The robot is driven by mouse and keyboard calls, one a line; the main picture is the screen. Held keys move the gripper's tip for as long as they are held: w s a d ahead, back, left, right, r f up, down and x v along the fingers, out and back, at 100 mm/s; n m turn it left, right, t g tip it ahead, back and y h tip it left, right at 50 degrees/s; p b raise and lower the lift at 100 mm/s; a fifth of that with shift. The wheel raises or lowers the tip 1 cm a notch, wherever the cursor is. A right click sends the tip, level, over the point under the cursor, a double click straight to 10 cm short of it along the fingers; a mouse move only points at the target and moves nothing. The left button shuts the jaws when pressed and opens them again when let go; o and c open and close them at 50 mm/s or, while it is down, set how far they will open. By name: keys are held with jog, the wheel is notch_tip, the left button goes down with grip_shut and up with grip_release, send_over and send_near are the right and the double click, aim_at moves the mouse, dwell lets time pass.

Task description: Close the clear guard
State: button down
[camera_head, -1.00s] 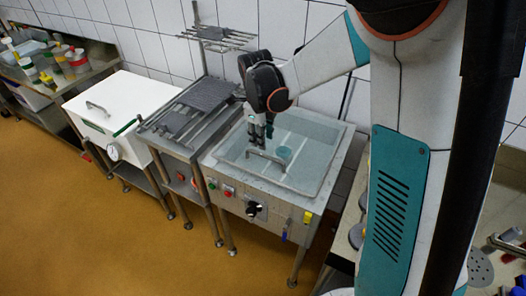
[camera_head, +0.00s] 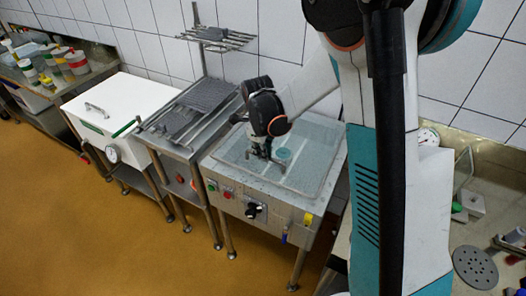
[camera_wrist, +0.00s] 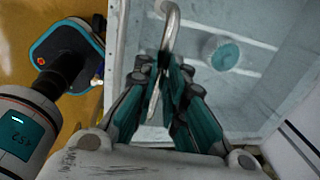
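The clear guard (camera_head: 308,172) covers the top of the steel machine (camera_head: 240,190) and looks flat or nearly so. I cannot tell if a small gap stays under its front edge. A bent metal handle (camera_wrist: 172,28) stands up from the guard near its front. My gripper (camera_head: 262,156) points down at the handle from above. In the wrist view, the teal fingers of my gripper (camera_wrist: 164,72) are close together on either side of the handle and appear shut on it. The fingertips partly hide the handle.
A pale round item (camera_head: 283,154) shows through the guard, right of the handle. Buttons and a black knob (camera_head: 252,210) sit on the machine's front. A rack table (camera_head: 180,135) and a white lidded vat (camera_head: 115,105) stand to the left. A steel counter (camera_head: 470,240) is at the right.

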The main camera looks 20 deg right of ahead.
aim_at(262, 167)
jog(key=shift+f, duration=0.1)
jog(key=f+b, duration=0.2)
jog(key=f, duration=0.1)
jog(key=shift+s+a+f+b, duration=0.25)
jog(key=shift+f+b, duration=0.05)
jog(key=shift+b, duration=0.1)
jog(key=shift+s, duration=0.1)
jog(key=c, duration=1.7)
grip_release()
jog(key=shift+a+f, duration=0.1)
jog(key=shift+o, duration=0.2)
notch_tip(262, 167, up, 12)
jog(key=a, duration=0.1)
jog(key=shift+s, duration=0.45)
